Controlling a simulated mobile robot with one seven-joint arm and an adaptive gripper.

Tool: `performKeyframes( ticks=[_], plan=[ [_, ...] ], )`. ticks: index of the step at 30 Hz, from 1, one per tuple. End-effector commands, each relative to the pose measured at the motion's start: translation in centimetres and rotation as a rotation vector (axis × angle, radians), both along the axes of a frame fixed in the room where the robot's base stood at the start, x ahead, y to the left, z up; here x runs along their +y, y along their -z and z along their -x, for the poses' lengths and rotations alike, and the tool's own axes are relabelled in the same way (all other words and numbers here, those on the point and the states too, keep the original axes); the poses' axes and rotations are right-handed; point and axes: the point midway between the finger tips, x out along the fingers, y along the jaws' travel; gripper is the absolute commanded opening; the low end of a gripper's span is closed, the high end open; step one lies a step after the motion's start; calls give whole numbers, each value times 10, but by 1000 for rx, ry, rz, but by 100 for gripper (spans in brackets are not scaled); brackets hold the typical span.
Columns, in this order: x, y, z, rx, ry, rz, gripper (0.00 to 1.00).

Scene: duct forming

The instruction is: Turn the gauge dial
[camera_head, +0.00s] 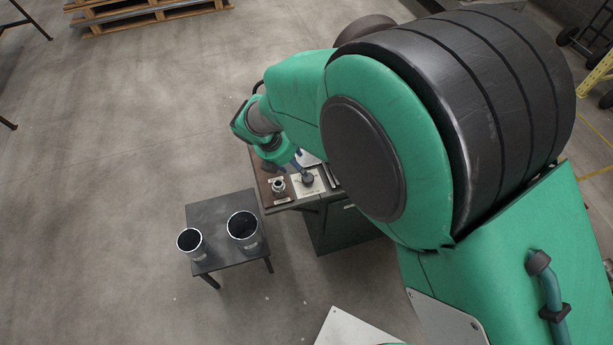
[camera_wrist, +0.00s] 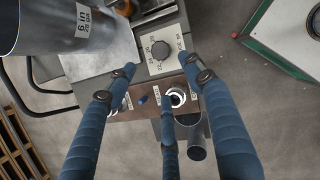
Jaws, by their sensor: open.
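The gauge dial is a dark round knob (camera_wrist: 160,50) on a pale plate with numbers, on top of the workbench. In the head view the dial (camera_head: 308,179) sits near the bench's front edge. My gripper (camera_wrist: 157,66) has blue fingers spread apart with nothing between them. Two fingertips reach toward either side of the dial in the wrist view, and a third finger is lower in the picture. I see no clear contact with the knob. In the head view my gripper (camera_head: 297,163) is just behind the dial, partly hidden by my arm.
A silver ring-shaped fitting (camera_head: 278,186) stands left of the dial on a brown board. A large duct (camera_wrist: 40,28) marked 6 in is at the wrist view's upper left. Two open ducts (camera_head: 243,229) (camera_head: 190,241) stand on a low dark table (camera_head: 213,208). Floor to the left is clear.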

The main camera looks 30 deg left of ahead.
Motion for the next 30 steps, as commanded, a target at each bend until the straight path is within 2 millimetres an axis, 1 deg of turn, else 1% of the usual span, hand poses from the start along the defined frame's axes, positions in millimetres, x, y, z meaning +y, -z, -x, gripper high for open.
performKeyframes(
  ticks=[8,21,27,30],
  plan=[
    [-5,29,-11,1,1,3,52],
    [-14,94,-35,2,2,2,52],
    [-17,114,-44,0,1,1,52],
    [-18,120,-46,0,2,1,52]
  ],
)
